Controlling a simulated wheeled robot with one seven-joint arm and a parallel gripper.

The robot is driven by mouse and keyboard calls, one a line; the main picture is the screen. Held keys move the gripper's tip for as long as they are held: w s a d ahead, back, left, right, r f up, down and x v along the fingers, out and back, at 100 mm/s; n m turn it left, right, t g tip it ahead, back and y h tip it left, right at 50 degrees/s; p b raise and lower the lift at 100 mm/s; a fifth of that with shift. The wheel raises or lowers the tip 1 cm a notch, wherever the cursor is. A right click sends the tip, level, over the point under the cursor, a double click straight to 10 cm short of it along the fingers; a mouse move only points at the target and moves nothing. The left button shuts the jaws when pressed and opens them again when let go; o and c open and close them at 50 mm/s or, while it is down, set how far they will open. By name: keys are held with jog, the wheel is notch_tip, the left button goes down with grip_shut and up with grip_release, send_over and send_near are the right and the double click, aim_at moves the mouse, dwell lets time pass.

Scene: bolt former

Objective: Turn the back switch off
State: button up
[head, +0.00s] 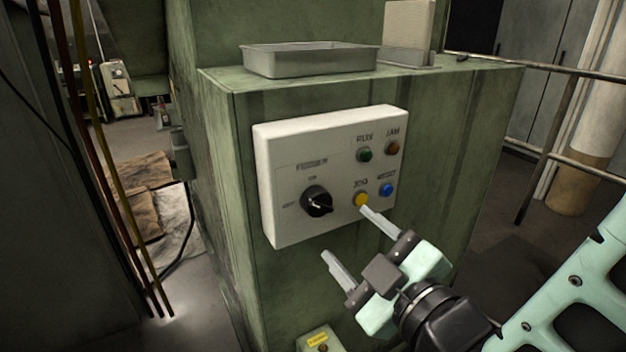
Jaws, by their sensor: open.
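A white control panel (290,160) is mounted on the front of the green machine. A black rotary switch (317,201) sits at its lower left, with its pale pointer line toward the right. Small labels stand above and to the left of the knob. I cannot tell whether this is the back switch. My gripper (344,231) is open and empty in front of the panel's lower edge. Its fingers point up and left. One fingertip is just below the yellow button (361,200) in the picture, and the other is below the knob. Contact with the panel cannot be told.
A green lamp (364,155), a red-brown lamp (393,148) and a blue button (387,189) share the panel. A metal tray (310,61) sits on the green machine (466,120). A small yellow-labelled box (319,340) is below. A railing (545,160) stands right.

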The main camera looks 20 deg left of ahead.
aim_at(323, 208)
jog(key=shift+m, duration=0.3)
jog(key=p+x, duration=0.1)
jog(key=x, duration=0.1)
jog(key=p+x, duration=0.1)
jog(key=x, duration=0.2)
jog(key=r+p+x, duration=0.1)
jog(key=x, duration=0.2)
jog(key=shift+a, duration=0.15)
jog(key=shift+w+f+m, duration=0.1)
jog(key=shift+f+m, duration=0.05)
jog(key=shift+m, duration=0.65)
jog(key=m, duration=0.2)
jog(key=shift+m, duration=0.3)
jog(key=shift+f+m+b, duration=0.2)
jog(key=shift+m+b, duration=0.6)
jog(key=shift+b, duration=0.1)
jog(key=shift+r+m+b, duration=0.2)
jog(key=shift+m+b, duration=0.15)
jog(key=shift+m, duration=0.65)
